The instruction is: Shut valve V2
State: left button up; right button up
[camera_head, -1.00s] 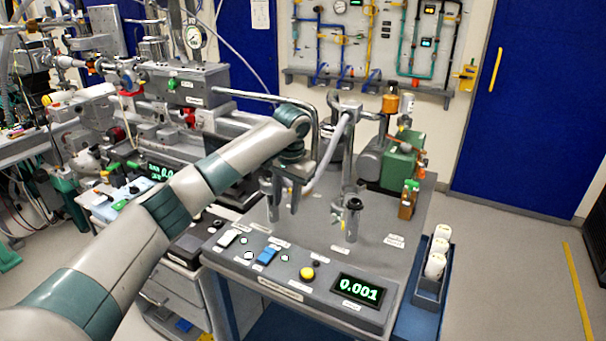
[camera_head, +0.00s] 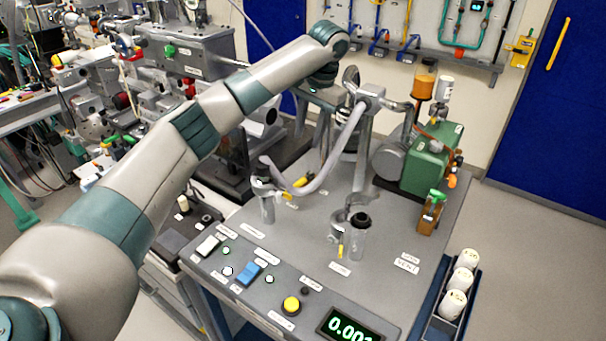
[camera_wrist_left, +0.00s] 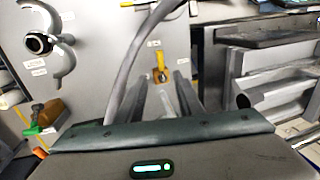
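A small valve with a yellow handle (camera_head: 300,182) sits on the grey bench top, beside the left upright post (camera_head: 266,195). A yellow handle also shows in the left wrist view (camera_wrist_left: 161,75), near a small label. A second yellow-marked fitting (camera_head: 340,250) stands by the clear black-capped tube (camera_head: 358,238). I cannot read which label is V2. My left gripper (camera_head: 313,125) is raised over the back of the bench, apart from the valves. In the left wrist view its fingers (camera_wrist_left: 163,92) are spread and empty. My right gripper is out of view.
A grey hose (camera_head: 335,155) loops over the bench close to my left gripper. A green pump (camera_head: 430,160) and orange-topped bottle (camera_head: 424,82) stand at the back right. Switches and a green display (camera_head: 350,325) line the front panel.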

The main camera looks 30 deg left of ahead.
pick_arm(q)
jog(key=p, duration=0.4)
send_near(297, 183)
jog(key=f, duration=0.2)
jog(key=a+f, duration=0.1)
jog(key=f, duration=0.5)
jog(key=shift+a, duration=0.25)
grip_shut()
